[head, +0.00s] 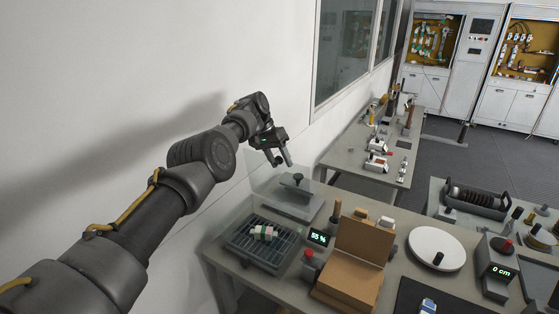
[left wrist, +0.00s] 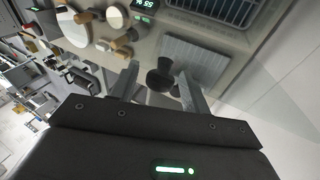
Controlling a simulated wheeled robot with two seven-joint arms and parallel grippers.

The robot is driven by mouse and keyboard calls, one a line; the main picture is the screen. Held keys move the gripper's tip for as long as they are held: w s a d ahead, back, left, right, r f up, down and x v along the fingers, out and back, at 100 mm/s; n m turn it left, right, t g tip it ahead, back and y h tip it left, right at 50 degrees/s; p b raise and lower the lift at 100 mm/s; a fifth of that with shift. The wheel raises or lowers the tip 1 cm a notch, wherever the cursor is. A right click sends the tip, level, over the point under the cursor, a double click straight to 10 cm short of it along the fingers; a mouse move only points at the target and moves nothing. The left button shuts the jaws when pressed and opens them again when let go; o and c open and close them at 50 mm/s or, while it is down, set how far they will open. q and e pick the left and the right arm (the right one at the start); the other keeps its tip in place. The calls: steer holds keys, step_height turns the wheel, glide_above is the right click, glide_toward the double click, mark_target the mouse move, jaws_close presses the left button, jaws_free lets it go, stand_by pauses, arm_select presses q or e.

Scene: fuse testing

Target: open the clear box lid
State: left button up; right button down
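The clear box (head: 270,182) stands at the back left of the near table, its see-through walls faint against the white wall. A black knob (head: 297,177) shows at its top, above a grey plate; I cannot tell the lid's exact edges. My left gripper (head: 278,161) is above and slightly left of the knob, apart from it. In the left wrist view its two fingers (left wrist: 158,88) are spread and empty, with the black knob (left wrist: 160,76) seen between them, beyond the tips. My right gripper is not in view.
A dark wire rack (head: 258,246) with a small white-and-green part (head: 263,232) lies in front of the box. A display (head: 318,237) reading 55 %, an open cardboard box (head: 355,265) and a round white plate (head: 437,249) stand to the right. The wall is close on the left.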

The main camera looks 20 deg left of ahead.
arm_select(q)
steer(key=shift+r, duration=0.1)
steer(key=shift+a+r, duration=0.2)
steer(key=shift+r, duration=0.35)
steer(key=p+v, duration=0.7)
steer(key=v, duration=0.2)
steer(key=shift+a+r, duration=0.15)
steer(key=shift+a, duration=0.05)
steer(key=shift+s, duration=0.15)
